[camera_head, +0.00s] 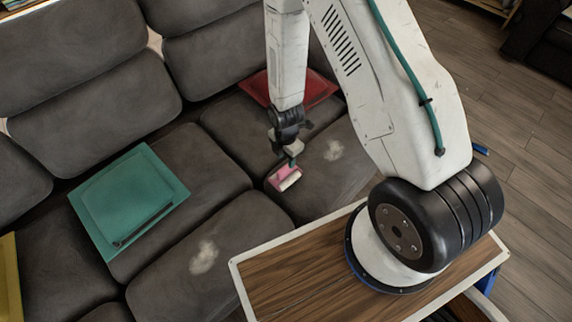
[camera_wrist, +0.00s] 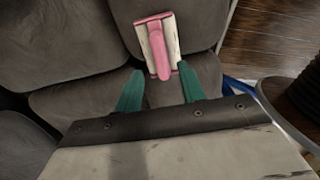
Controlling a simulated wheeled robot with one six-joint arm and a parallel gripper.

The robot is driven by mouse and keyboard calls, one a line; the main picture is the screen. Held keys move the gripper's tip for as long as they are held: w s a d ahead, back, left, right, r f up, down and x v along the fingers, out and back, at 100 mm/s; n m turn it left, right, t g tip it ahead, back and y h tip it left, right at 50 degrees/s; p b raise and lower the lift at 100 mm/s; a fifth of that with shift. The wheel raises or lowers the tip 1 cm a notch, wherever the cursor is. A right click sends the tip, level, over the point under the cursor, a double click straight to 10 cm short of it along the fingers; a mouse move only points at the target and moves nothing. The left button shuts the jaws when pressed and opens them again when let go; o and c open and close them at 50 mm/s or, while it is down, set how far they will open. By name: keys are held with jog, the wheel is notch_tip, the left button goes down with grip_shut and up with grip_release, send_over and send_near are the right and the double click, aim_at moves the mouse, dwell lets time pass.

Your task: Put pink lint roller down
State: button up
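The pink lint roller (camera_head: 284,177) with its pale roller part appears to rest on the grey sofa seat (camera_head: 318,194), right below my gripper (camera_head: 291,160). In the wrist view, the lint roller (camera_wrist: 157,42) lies just beyond the fingertips, its pink handle pointing back toward the gap between them. My gripper (camera_wrist: 159,72) has its two green fingers spread apart, with clear space on both sides of the handle end. The fingers do not appear to touch it. In the head view the fingers are small and partly hidden.
A pale lint patch (camera_head: 333,150) is right of the roller, and another (camera_head: 204,257) is on the front left seat. A teal cushion (camera_head: 130,200) bears a dark stick (camera_head: 143,225). A red cushion (camera_head: 312,93) lies behind my arm. Wooden floor (camera_head: 520,140) is at right.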

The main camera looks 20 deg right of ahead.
jog(key=s+d+r+m, duration=0.15)
jog(key=r+m, duration=0.45)
jog(key=r, duration=1.1)
jog(key=s+r+m, duration=0.3)
jog(key=r+m, duration=0.2)
jog(key=r, duration=1.1)
jog(key=s+d+r+m+t, duration=0.1)
jog(key=s+r+m, duration=0.9)
jog(key=s+r, duration=0.4)
jog(key=s, duration=0.3)
jog(key=shift+s+d+r+m, duration=0.15)
jog(key=shift+s+d+m, duration=0.1)
jog(key=shift+s+m, duration=0.1)
